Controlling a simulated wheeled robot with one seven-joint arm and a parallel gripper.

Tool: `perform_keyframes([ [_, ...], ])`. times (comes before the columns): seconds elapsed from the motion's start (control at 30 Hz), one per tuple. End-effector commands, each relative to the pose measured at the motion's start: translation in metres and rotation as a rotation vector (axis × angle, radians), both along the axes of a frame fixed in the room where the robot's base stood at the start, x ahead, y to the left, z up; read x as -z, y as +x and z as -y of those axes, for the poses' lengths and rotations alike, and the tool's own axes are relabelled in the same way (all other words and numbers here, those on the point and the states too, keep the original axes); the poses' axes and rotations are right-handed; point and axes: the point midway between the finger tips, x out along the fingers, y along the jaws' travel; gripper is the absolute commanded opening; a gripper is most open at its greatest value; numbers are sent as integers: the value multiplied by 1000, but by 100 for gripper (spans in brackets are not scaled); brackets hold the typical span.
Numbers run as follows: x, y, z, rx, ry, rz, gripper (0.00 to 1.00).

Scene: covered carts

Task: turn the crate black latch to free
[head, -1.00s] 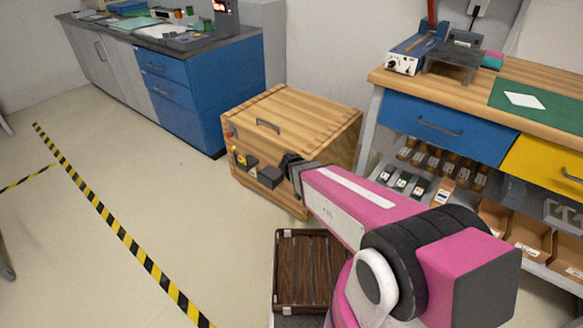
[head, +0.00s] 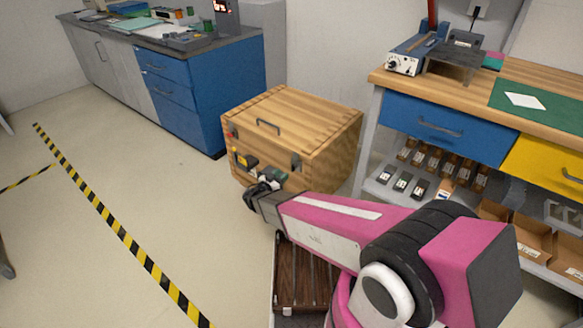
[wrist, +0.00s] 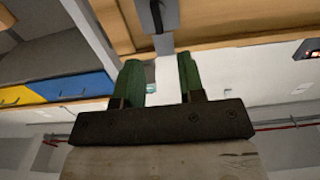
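The wooden crate (head: 310,125) stands on the floor with its lid closed and a dark handle (head: 267,126) on top. Its front face carries several small fittings: a black latch (head: 296,162) near the upper right corner, and dark and yellow pieces (head: 245,160) further left. My gripper (head: 266,181) is low in front of this face, left of and below the black latch, and hides part of the front. In the wrist view, the green fingers of my gripper (wrist: 159,72) stand apart with no object clearly between them. A dark fitting on a grey plate (wrist: 165,18) shows beyond them.
A brown slatted box (head: 300,275) lies below my arm. A workbench (head: 440,95) with drawers and bins stands right of the crate, and a blue cabinet (head: 210,90) behind left. The floor left of the crate is clear, with striped tape (head: 115,225).

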Motion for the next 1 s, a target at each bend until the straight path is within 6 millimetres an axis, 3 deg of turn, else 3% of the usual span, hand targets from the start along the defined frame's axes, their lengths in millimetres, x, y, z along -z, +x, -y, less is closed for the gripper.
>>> perform_keyframes([
  [0.4,0,51,39,2,-1,-1,36],
  [0.9,0,61,48,1,-1,-2,36],
  [1.0,0,61,48,1,-1,-2,4],
])
